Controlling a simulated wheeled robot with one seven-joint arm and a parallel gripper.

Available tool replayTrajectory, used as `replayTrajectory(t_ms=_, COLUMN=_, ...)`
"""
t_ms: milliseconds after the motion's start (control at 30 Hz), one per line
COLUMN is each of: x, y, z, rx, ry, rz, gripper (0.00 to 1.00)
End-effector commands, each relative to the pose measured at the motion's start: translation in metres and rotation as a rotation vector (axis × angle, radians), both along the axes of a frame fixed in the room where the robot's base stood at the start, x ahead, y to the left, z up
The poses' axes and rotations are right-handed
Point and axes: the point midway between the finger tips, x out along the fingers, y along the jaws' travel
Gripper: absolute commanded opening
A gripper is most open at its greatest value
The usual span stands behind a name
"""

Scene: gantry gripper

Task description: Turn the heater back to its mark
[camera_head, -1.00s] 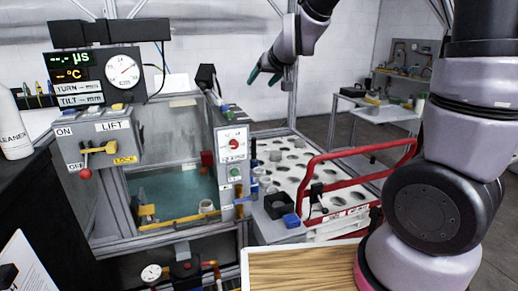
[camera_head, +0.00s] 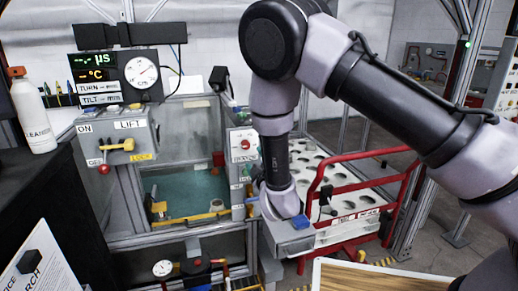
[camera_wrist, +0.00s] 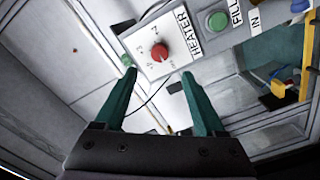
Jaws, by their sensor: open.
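The heater control is a pale panel labelled HEATER with a round red knob (camera_wrist: 159,52), seen in the wrist view just beyond my fingertips. A dial scale is printed around the knob; its exact setting is too small to read. In the head view the red knob (camera_head: 245,144) is on the grey post at the tank's right front. My gripper (camera_wrist: 158,78) has two green fingers spread apart, with nothing between them. The knob lies ahead of the gap, apart from both fingers. In the head view my arm hides the gripper's fingers.
A green button (camera_wrist: 217,20) sits beside the heater panel, by a FILL label. The water tank (camera_head: 185,190) lies left of the post. A red-railed cart (camera_head: 345,215) with a holed white tray stands right. The LIFT box (camera_head: 128,140) is at left.

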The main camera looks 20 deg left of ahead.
Motion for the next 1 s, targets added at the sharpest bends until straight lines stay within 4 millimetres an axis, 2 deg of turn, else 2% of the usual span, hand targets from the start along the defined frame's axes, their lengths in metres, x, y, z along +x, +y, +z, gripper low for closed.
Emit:
replayTrajectory(t_ms=167, x=0.018, y=0.010, z=0.001, rx=0.002, ry=-0.005, rz=-0.001, gripper=0.72)
replayTrajectory(t_ms=400, x=0.057, y=0.035, z=0.000, rx=0.002, ry=-0.003, rz=0.000, gripper=0.72)
replayTrajectory(t_ms=600, x=0.082, y=0.049, z=0.000, rx=0.001, ry=-0.003, rz=-0.001, gripper=0.72)
replayTrajectory(t_ms=767, x=0.090, y=0.055, z=0.000, rx=0.000, ry=-0.002, rz=0.001, gripper=0.72)
replayTrajectory(t_ms=1000, x=0.091, y=0.056, z=0.001, rx=0.000, ry=-0.002, rz=0.001, gripper=0.72)
